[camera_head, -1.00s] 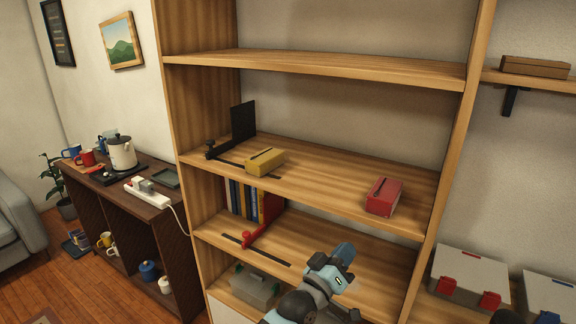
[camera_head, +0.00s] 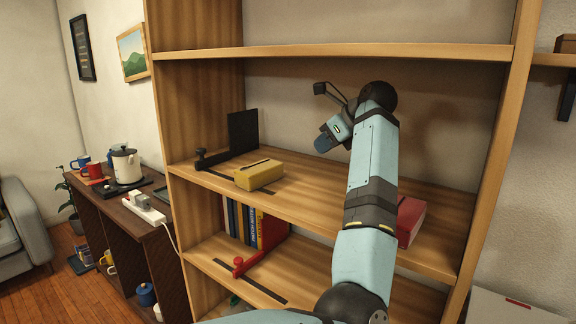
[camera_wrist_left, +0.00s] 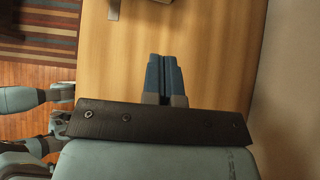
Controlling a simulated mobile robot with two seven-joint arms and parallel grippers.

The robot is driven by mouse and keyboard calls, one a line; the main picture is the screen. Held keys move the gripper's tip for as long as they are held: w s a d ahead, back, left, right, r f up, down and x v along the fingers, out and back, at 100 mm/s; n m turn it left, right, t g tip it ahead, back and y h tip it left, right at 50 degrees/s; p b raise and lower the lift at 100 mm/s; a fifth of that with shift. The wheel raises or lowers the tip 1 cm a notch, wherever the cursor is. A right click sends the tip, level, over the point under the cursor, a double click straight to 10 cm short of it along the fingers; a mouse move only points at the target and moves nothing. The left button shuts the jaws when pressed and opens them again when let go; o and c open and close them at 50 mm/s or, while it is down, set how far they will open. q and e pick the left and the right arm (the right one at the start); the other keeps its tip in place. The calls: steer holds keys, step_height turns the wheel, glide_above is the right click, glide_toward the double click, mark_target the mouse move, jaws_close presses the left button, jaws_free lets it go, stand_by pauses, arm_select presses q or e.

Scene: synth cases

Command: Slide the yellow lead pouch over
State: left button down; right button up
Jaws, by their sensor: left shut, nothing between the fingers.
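The yellow pouch (camera_head: 259,175) lies on the middle shelf (camera_head: 300,205), over a dark track strip and with a dark line along its top. A black bookend (camera_head: 242,132) stands behind and left of it, apart from it. My left gripper (camera_head: 323,144) is shut and empty, in the air above the shelf, to the right of the pouch and higher. In the left wrist view its blue fingers (camera_wrist_left: 164,75) are together over bare wood. The pouch cannot be made out clearly there. My right gripper is not in view.
A red box (camera_head: 409,222) stands at the shelf's right, partly hidden by my left arm. The upper shelf board (camera_head: 330,54) runs overhead. Below, a red bookend (camera_head: 262,240) holds several books. Shelf between the yellow pouch and red box looks clear.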

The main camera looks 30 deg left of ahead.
mark_target(280, 169)
arm_select(q)
steer(key=p+x, duration=0.1)
steer(key=x, duration=0.8)
steer(key=shift+f, duration=0.4)
steer(key=a, duration=0.2)
steer(key=shift+w+a+p, duration=0.1)
steer(key=shift+a+p, duration=0.2)
steer(key=shift+p, duration=0.1)
steer(key=shift+a, duration=0.75)
